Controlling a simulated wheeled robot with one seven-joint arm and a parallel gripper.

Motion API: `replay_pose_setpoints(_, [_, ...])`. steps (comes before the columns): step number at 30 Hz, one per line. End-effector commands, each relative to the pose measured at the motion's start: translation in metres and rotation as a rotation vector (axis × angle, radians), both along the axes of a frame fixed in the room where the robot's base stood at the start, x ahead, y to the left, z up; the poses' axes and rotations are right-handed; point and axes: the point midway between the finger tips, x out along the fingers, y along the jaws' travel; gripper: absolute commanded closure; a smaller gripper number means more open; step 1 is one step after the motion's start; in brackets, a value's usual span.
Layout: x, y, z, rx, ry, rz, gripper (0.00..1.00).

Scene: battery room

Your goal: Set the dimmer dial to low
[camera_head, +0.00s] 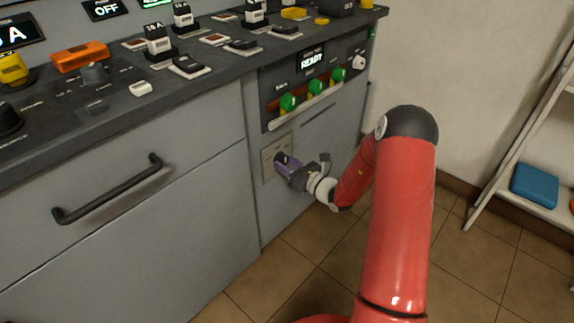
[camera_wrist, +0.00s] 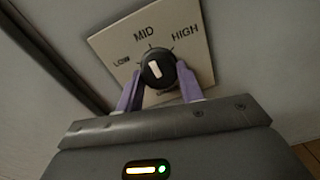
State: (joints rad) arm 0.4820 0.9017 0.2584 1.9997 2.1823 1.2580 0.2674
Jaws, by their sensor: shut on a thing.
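The dimmer dial (camera_wrist: 157,71) is a black round knob with a white pointer mark, on a beige plate (camera_wrist: 113,40) marked LOW at left, MID at top and HIGH at right. The white mark points roughly towards MID. My gripper (camera_wrist: 159,82) is shut on the knob, with one purple finger on each side of it. In the head view my gripper (camera_head: 285,161) reaches the plate (camera_head: 268,162) on the grey cabinet front and hides most of the dial.
Above the plate, a panel holds green knobs (camera_head: 288,102), a white bar (camera_head: 305,107) and a READY display (camera_head: 312,60). A black drawer handle (camera_head: 107,190) sticks out at left. A white shelf with a blue box (camera_head: 535,186) stands at right. The tiled floor between is clear.

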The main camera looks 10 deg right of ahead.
Motion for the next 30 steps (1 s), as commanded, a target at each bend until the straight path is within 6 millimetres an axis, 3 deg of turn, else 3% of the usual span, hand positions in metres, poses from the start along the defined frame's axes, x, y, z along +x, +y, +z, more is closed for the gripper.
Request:
replay_pose_setpoints(8, [0.0007, -0.0008, -0.0038, -0.106, -0.079, -0.001, 0.86])
replay_pose_setpoints(30, [0.0015, -0.0021, -0.0061, -0.642, -0.470, 0.000, 0.86])
